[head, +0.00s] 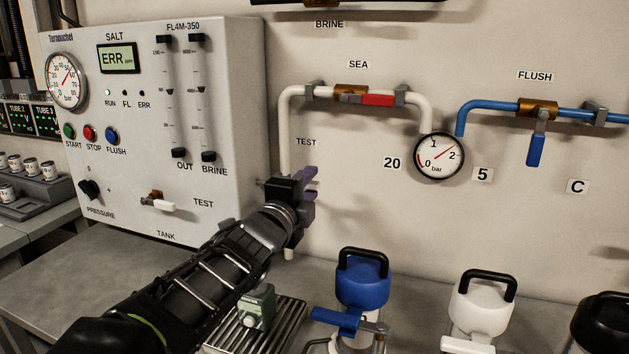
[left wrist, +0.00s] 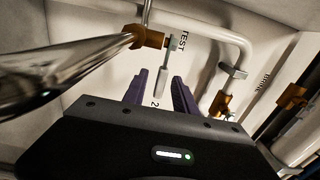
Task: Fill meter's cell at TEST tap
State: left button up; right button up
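The TEST tap is mostly hidden behind my left gripper (head: 310,186) in the head view. Its pipe's lower end (head: 288,254) shows below the gripper. In the left wrist view, the brass TEST tap (left wrist: 150,37) has a pale lever (left wrist: 162,82) pointing toward my left gripper (left wrist: 160,92). The purple fingers are apart, one on each side of the lever's end in the picture; contact is not visible. A grey-green meter (head: 257,307) stands on a slotted drain tray (head: 291,323), below and left of the tap. Its cell cannot be made out. My right gripper is not in view.
The white control panel (head: 225,110) reads ERR and stands left of the gripper. A blue-topped container (head: 362,288) and a white-topped one (head: 481,300) stand right of the tray. The SEA valve's red handle (head: 378,99) and a pressure gauge (head: 439,156) are on the wall.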

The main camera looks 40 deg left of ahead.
pick_arm(q)
jog(key=x, duration=0.3)
jog(key=shift+w+a, duration=0.1)
jog(key=shift+w, duration=0.2)
grip_shut()
dwell(1.2)
